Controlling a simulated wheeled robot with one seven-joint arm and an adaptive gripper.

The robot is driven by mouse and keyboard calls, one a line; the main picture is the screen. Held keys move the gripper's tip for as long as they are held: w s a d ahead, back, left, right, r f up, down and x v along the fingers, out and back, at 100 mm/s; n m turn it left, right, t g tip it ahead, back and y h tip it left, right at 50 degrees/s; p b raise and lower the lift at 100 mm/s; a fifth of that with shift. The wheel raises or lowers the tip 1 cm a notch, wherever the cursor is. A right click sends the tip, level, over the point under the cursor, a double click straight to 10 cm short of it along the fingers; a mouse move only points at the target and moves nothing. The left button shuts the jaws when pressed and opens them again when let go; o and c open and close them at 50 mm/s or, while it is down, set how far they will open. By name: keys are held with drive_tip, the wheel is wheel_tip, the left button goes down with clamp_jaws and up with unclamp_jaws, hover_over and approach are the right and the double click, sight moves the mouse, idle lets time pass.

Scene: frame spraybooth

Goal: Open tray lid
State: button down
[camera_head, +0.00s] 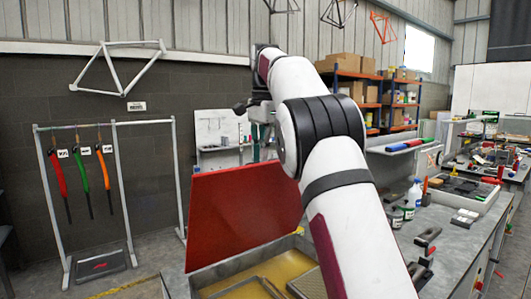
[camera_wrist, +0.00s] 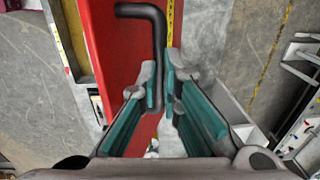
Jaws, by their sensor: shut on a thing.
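The red tray lid (camera_head: 240,215) stands steeply raised along the back of a grey-rimmed tray (camera_head: 222,268) with a yellow inside. In the wrist view the lid (camera_wrist: 112,40) runs beneath my gripper (camera_wrist: 168,88). A dark bent handle (camera_wrist: 155,32) stands out over the lid. My gripper's teal-padded fingers are closed on the straight part of this handle. In the head view my gripper (camera_head: 262,125) is above the lid's upper edge, partly hidden by my arm. The handle's grip point is not clear in the head view.
Inside the tray is a thin dark wire loop (camera_head: 245,287). A workbench with bottles (camera_head: 415,193) and tools lies to the right. A rack with coloured spray tools (camera_head: 82,180) stands at the left. Open floor lies between rack and tray.

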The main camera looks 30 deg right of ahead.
drive_tip(key=shift+w+a+f, duration=0.15)
drive_tip(key=shift+w+f, duration=0.05)
drive_tip(key=shift+f, duration=0.4)
drive_tip(key=shift+w+a+f, duration=0.15)
drive_tip(key=shift+f, duration=0.4)
drive_tip(key=c, duration=2)
unclamp_jaws()
drive_tip(key=shift+c, duration=0.2)
drive_tip(key=o, duration=0.4)
drive_tip(key=shift+w+f, duration=0.2)
drive_tip(key=shift+w, duration=0.05)
drive_tip(key=shift+s+d+r, duration=0.1)
drive_tip(key=shift+d+r, duration=0.05)
drive_tip(key=shift+r, duration=0.1)
drive_tip(key=shift+s+d+r, duration=0.1)
